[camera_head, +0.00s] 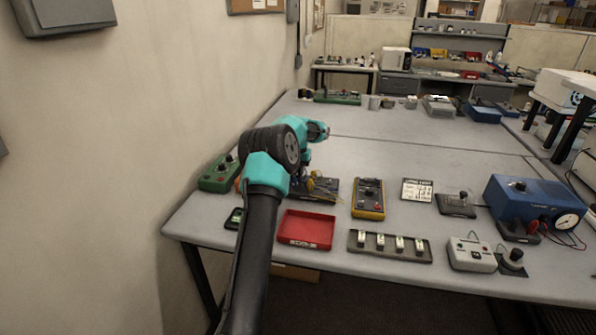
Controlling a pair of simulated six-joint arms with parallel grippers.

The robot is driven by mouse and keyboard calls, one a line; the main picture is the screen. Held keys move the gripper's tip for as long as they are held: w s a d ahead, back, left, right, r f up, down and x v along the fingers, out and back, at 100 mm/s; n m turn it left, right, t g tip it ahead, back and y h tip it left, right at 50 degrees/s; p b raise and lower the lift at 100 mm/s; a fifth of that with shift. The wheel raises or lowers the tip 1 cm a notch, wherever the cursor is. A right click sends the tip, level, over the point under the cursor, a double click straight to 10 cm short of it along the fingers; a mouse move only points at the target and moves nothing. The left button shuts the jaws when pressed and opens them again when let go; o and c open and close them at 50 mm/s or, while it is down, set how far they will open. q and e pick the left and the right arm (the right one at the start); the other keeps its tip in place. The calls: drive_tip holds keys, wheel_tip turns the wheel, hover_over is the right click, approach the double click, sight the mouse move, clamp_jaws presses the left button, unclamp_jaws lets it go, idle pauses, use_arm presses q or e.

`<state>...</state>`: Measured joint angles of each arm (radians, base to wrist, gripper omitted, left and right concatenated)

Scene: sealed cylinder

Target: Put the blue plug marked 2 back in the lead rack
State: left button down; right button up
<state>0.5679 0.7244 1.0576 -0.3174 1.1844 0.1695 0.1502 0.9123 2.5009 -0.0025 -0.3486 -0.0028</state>
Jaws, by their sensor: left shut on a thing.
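My left arm reaches in from the bottom left, and my left gripper (299,180) is low over a dark board (325,191) with small coloured parts on it. This board may be the lead rack; I cannot tell for sure. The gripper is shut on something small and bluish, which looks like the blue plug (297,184). My wrist hides most of it, and no number on it can be read. I cannot tell whether the plug touches the board. My right gripper is not in view.
A red tray (306,230) and a grey strip with several white blocks (390,247) lie in front. A yellow meter (369,198) stands right of the board, a green box (218,173) left. A blue box with a gauge (533,203) stands far right. The table's middle is clear.

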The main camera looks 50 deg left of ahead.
use_arm(q)
drive_tip(key=shift+f, duration=0.3)
drive_tip(key=c, duration=0.9)
unclamp_jaws()
drive_tip(key=shift+o, duration=0.2)
wheel_tip(320, 180, up, 17)
drive_tip(key=shift+r, duration=0.2)
